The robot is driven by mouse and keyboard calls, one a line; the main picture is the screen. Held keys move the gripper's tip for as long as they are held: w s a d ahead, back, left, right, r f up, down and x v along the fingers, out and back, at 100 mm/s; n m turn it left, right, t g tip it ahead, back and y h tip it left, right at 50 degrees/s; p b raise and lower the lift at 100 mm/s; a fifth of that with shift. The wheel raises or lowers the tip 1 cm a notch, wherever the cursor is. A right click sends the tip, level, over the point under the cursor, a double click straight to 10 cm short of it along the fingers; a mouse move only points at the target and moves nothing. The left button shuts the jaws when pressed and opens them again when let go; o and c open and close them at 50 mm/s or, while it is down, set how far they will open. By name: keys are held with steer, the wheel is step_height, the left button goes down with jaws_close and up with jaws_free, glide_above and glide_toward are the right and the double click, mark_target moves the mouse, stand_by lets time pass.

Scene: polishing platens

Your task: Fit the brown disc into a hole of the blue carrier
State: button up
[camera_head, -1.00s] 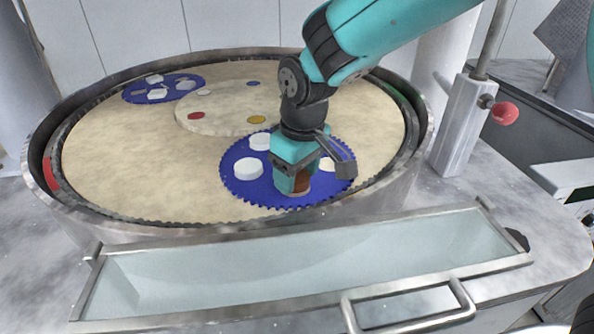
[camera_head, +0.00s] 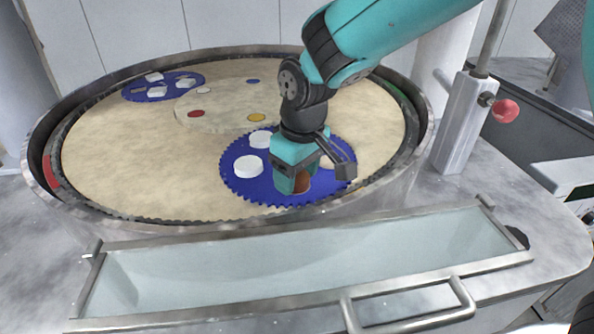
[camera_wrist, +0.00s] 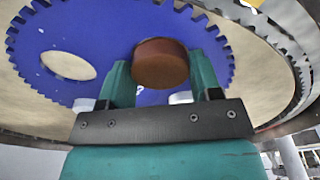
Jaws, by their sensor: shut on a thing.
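My gripper (camera_head: 294,182) points down over the front edge of the blue toothed carrier (camera_head: 236,186). It is shut on the brown disc (camera_head: 302,184), which is partly hidden by the fingers. In the wrist view the brown disc (camera_wrist: 160,64) sits between the two teal fingers, in front of the blue carrier (camera_wrist: 110,30). I cannot tell whether the disc is inside a hole or just above one. A hole showing the beige pad (camera_wrist: 68,65) is at the left in the wrist view. White discs (camera_head: 248,167) sit in other holes of the carrier.
The carrier lies on a beige round platen (camera_head: 130,180) inside a raised metal rim (camera_head: 425,150). A second blue carrier (camera_head: 133,96) with white pieces is at the back left. A glass-like trough (camera_head: 290,265) with a metal handle (camera_head: 410,310) stands in front.

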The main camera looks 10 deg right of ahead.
mark_target(301, 179)
steer(key=shift+f, duration=0.15)
steer(key=o, duration=1.1)
steer(key=shift+o, duration=0.2)
steer(key=r, duration=0.5)
steer(key=r+b, duration=0.1)
steer(key=r, duration=0.1)
steer(key=shift+s+d+r, duration=0.3)
steer(key=shift+d, duration=0.05)
